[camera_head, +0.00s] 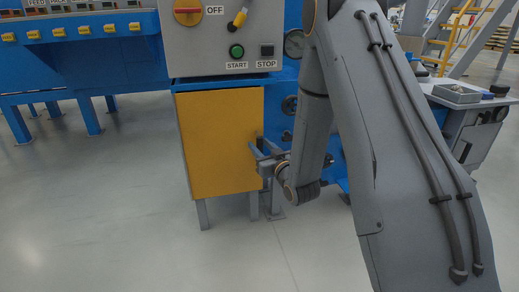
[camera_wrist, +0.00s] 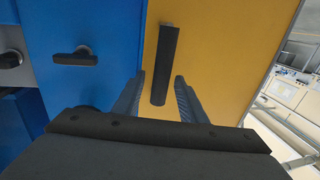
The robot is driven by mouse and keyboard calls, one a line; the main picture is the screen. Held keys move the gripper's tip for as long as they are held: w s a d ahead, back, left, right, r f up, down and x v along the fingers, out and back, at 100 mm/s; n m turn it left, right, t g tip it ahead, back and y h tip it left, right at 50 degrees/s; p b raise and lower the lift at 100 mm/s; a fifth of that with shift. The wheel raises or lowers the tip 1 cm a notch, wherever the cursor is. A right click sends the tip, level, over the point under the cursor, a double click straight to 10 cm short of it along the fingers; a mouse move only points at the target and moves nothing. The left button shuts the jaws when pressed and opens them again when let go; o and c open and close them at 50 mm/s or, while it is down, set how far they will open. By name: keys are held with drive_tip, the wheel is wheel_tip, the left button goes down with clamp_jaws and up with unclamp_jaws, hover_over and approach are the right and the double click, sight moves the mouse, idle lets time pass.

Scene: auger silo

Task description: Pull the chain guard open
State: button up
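The chain guard is a closed yellow panel (camera_head: 221,144) below the grey control box, and it also fills the middle of the wrist view (camera_wrist: 222,50). A dark upright bar handle (camera_wrist: 165,65) is on the panel near its edge by the blue frame. In the head view the handle (camera_head: 260,144) is small and partly hidden by my gripper. My gripper (camera_head: 256,150) is at the panel's right edge. In the wrist view my gripper (camera_wrist: 158,82) is open, with one finger on each side of the handle's lower end. Neither finger visibly touches the handle.
The control box (camera_head: 224,38) with START and STOP buttons sits above the panel. A dark latch-like knob (camera_wrist: 75,57) sits on the blue frame beside it. A grey bench (camera_head: 470,112) with a tray stands at the right. The floor (camera_head: 100,210) left of and before the panel is clear.

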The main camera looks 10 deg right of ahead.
drive_tip(key=shift+w+a, duration=0.1)
drive_tip(key=shift+w, duration=0.35)
drive_tip(key=shift+c, duration=0.4)
clamp_jaws()
drive_tip(key=shift+s, duration=0.1)
